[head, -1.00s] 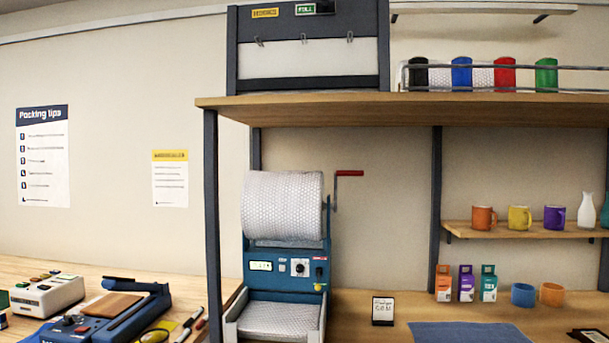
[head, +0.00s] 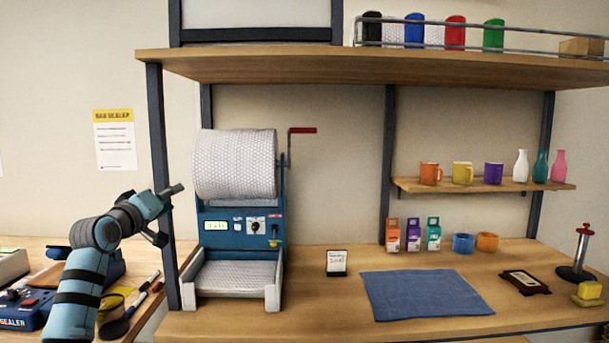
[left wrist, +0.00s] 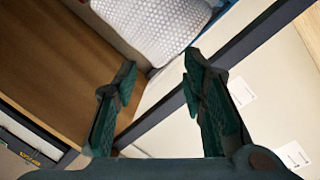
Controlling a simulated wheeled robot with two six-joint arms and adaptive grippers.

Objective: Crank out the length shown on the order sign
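The blue dispenser (head: 217,238) stands at the left of the bench with a large bubble-wrap roll (head: 236,164) on top. Its crank (head: 288,147) with a red handle (head: 302,130) sticks out at the right of the roll, handle up. A small display and a dial sit on its front, and bubble wrap lies in its lower tray (head: 236,277). The small order sign (head: 336,262) stands right of the dispenser; its writing is too small to read surely. My left gripper (head: 179,212) is left of the dispenser by the shelf post. In the left wrist view it is open and empty (left wrist: 160,100), with the roll beyond.
The shelf post (head: 164,185) stands between my left arm and the dispenser, and the upper shelf (head: 370,67) hangs above. A blue cloth (head: 425,294) lies on the bench. Small boxes (head: 413,235) and mugs (head: 463,173) are farther right. The sealer (head: 40,309) is at lower left.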

